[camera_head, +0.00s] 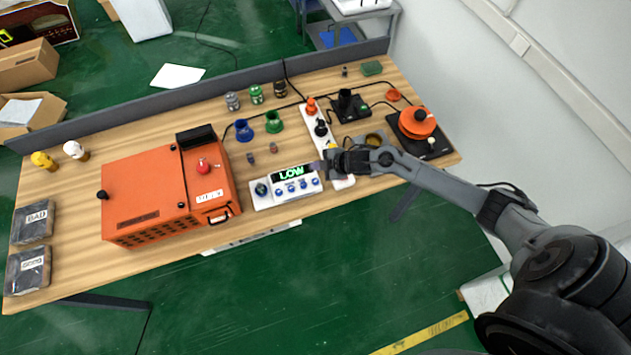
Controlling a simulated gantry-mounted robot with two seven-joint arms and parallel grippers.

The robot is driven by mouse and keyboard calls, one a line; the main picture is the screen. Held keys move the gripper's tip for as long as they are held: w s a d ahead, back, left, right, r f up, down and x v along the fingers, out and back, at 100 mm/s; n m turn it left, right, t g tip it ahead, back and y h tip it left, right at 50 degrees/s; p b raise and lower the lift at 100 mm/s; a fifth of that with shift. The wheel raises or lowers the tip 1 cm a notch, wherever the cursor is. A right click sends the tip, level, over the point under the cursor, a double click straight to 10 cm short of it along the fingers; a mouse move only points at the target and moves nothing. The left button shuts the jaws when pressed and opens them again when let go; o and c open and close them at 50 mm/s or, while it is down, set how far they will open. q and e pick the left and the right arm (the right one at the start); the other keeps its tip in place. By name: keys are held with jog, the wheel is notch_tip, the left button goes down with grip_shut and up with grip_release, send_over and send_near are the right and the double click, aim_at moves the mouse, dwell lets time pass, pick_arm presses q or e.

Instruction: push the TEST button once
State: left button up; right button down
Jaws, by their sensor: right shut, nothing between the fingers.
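A white control box (284,200) stands near the front edge of the table, right of the orange machine. Its display (293,173) shows LOW in green. A row of blue buttons (291,188) and a round dark knob (261,189) sit on its front. The button labels are too small to read, so I cannot tell which button is TEST. My right gripper (327,164) is shut and empty at the box's right end, near the display. I cannot tell whether it touches the box. My left gripper is not in view.
An orange machine (150,190) with a red button fills the table's middle left. Blue and green cups (273,122) and small jars stand behind the box. A white strip (322,130) with knobs and a black device with an orange disc (417,122) lie to the right.

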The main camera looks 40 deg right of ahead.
jog(key=b, duration=0.5)
send_over(318, 182)
notch_tip(318, 182, down, 6)
jog(key=shift+a+r, duration=0.1)
jog(key=shift+r, duration=0.15)
jog(key=shift+f+b, duration=0.65)
jog(key=shift+f, duration=0.4)
dwell(0.5)
jog(key=shift+f, duration=0.2)
jog(key=shift+f, duration=0.25)
dwell(0.3)
